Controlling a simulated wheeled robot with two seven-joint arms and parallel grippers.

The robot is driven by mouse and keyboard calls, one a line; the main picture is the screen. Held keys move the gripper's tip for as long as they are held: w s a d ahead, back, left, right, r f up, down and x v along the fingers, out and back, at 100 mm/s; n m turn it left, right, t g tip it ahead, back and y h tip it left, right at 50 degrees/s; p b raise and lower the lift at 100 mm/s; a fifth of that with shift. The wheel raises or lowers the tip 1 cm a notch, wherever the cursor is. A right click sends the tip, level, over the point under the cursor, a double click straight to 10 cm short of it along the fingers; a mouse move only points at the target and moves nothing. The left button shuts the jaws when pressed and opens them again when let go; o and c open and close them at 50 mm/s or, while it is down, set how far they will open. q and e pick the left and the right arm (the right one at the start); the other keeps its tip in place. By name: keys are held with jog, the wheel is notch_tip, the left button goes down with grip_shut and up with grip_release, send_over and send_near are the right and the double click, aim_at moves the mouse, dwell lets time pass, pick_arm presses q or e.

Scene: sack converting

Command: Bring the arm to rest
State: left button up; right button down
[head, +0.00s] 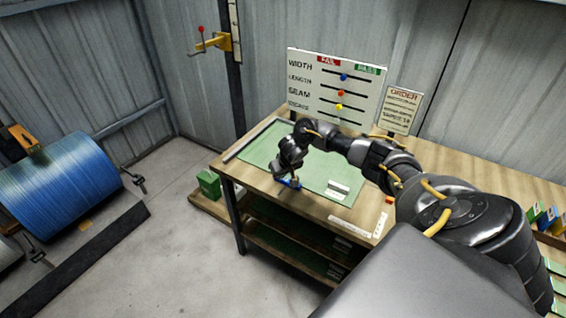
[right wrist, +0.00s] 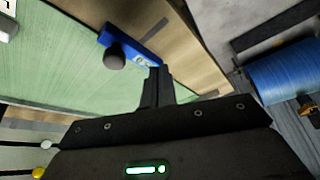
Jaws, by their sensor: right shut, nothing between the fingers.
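My right arm reaches from the right over the wooden bench (head: 362,224) in the head view. Its gripper (head: 294,182) is over the front edge of the green mat (head: 258,158), pointing down, with its fingers shut and nothing between them. In the right wrist view the shut fingers (right wrist: 157,80) show close to a blue tool (right wrist: 132,45) with a dark round knob, near the mat's edge. I cannot tell whether they touch it. My left gripper is not in view.
A board with WIDTH, LENGTH and SEAM sliders (head: 300,88) and an order sign (head: 403,108) stand behind the bench. A small white block (head: 338,189) lies on the mat. A blue roll (head: 60,183) lies at left.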

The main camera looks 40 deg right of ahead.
jog(key=shift+r+p, duration=0.6)
jog(key=shift+r, duration=0.15)
